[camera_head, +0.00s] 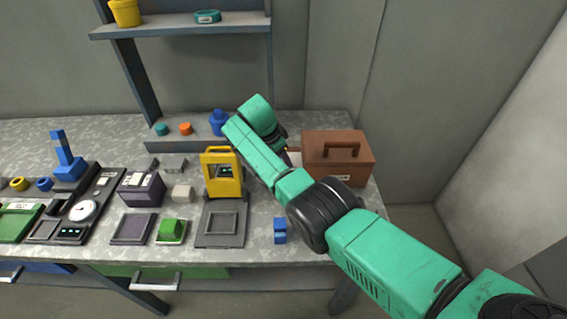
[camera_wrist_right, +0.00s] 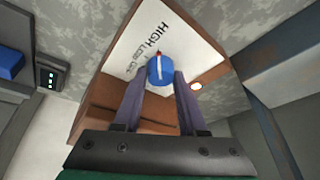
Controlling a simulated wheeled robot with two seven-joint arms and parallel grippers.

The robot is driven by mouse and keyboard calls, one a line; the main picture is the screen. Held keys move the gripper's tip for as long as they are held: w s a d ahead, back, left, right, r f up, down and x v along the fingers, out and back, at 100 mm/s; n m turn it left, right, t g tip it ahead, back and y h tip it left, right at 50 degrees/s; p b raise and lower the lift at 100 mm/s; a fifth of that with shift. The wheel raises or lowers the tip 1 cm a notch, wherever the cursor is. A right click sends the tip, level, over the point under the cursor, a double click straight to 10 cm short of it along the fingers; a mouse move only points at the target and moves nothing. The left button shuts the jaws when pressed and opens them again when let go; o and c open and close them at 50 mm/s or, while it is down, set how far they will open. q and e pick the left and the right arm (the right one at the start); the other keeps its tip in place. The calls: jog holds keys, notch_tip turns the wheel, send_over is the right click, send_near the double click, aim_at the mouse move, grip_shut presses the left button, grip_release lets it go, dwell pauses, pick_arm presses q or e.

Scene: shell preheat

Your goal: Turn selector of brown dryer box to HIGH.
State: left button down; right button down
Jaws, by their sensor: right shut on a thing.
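The brown dryer box (camera_head: 350,150) stands at the right end of the bench, with a handle on its lid. In the right wrist view the box (camera_wrist_right: 100,105) shows a white panel (camera_wrist_right: 180,35) lettered HIGH and, less legibly, LOW and OFF. A round blue selector (camera_wrist_right: 160,72) with a white stripe and red tip sits on this panel. My right gripper (camera_wrist_right: 160,80) is shut on the selector, one finger on each side. The red tip points toward the lettering; I cannot tell at which word. My arm hides the fingers in the head view. My left gripper is out of view.
A small lit spot (camera_wrist_right: 196,86) shows on the panel beside the right finger. Left of my arm stand a yellow device (camera_head: 222,175) and a blue block (camera_head: 280,230). A shelf (camera_head: 180,25) is above, and several devices crowd the left bench.

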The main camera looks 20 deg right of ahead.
dwell(0.4)
jog(key=shift+c, duration=2.3)
grip_release()
jog(key=b+v, duration=0.1)
jog(key=v, duration=1.3)
jog(key=shift+a+r, duration=0.15)
jog(key=shift+r, duration=0.1)
